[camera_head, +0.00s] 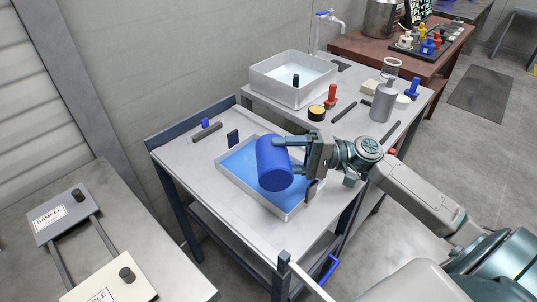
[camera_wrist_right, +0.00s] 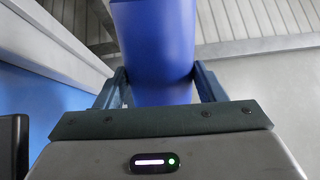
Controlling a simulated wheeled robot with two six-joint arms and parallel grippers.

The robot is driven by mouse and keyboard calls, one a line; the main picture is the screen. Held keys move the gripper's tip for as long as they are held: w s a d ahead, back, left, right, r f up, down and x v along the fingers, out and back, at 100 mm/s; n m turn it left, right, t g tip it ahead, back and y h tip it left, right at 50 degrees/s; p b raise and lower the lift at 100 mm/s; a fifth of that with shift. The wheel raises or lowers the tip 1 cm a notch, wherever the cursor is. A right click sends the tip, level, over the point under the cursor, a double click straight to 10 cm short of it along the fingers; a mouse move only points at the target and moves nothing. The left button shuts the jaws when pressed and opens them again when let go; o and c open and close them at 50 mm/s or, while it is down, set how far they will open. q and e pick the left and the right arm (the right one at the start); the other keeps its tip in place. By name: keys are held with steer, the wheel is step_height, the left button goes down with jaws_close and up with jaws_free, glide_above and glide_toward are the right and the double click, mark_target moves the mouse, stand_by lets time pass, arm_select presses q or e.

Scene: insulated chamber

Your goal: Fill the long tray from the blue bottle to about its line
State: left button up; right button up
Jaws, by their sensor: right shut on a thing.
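The blue bottle (camera_head: 274,165) is held over the long tray (camera_head: 289,213) in the head view. My right gripper (camera_head: 287,156) is shut on it, with the fingers around its side. In the right wrist view the blue bottle (camera_wrist_right: 155,50) stands between the two fingers of my right gripper (camera_wrist_right: 160,88). The long tray is pale-walled and shows a blue surface inside. The bottle and gripper hide part of the tray, and I cannot make out its line. The bottle's mouth and any stream are not clear to see. My left gripper is not in view.
The tray stands on a grey cart (camera_head: 187,163) with a small dark block (camera_head: 233,138) beside it. Behind is a table with a white basin (camera_head: 290,92), a yellow-topped tin (camera_head: 316,113) and a grey bottle (camera_head: 383,101). A bench with sample plates (camera_head: 61,212) is at left.

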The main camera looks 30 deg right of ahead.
steer(key=shift+w+m, duration=0.1)
steer(key=shift+m, duration=0.5)
stand_by(1.1)
